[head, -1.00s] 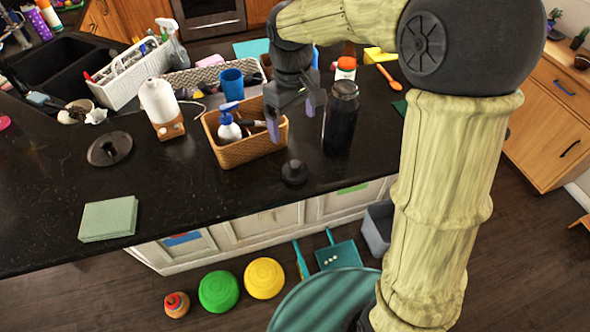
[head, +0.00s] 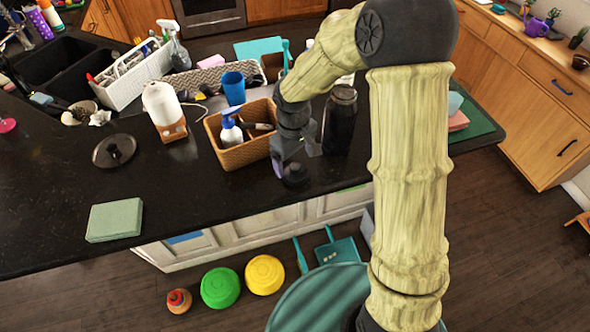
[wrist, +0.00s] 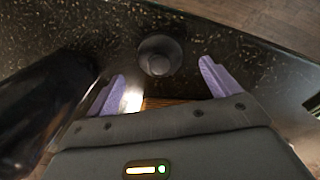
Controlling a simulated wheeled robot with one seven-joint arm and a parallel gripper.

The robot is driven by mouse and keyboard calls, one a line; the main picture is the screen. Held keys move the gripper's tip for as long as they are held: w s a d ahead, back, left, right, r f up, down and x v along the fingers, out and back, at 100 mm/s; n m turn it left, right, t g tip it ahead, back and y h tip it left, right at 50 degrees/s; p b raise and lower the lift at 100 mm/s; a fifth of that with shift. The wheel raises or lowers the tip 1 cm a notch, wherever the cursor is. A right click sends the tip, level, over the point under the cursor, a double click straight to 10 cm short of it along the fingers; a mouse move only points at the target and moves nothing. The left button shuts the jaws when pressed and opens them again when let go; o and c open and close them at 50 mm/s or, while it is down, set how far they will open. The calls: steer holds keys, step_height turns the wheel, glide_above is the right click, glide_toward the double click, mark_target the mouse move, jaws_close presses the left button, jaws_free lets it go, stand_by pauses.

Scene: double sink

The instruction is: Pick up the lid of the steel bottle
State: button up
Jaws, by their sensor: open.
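The small dark lid (head: 295,176) lies on the black counter near its front edge, in front of the dark steel bottle (head: 341,122). The bottle stands upright. My gripper (head: 293,162) is open and empty, pointing down just above and behind the lid. In the wrist view the lid (wrist: 159,56) shows between the two purple fingertips (wrist: 162,70), slightly beyond them, and I see no contact. The bottle's dark body also shows at the left of the wrist view (wrist: 42,100).
A wicker basket (head: 232,157) with a spray bottle stands close left of my gripper. A blue cup (head: 233,88) and a soap bottle (head: 161,104) stand farther back. The counter left of the lid is clear.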

mark_target(295, 166)
steer(key=shift+f, duration=0.1)
steer(key=shift+f+p, duration=1.25)
steer(key=shift+f, duration=1.35)
steer(key=shift+c, duration=0.2)
steer(key=c, duration=1)
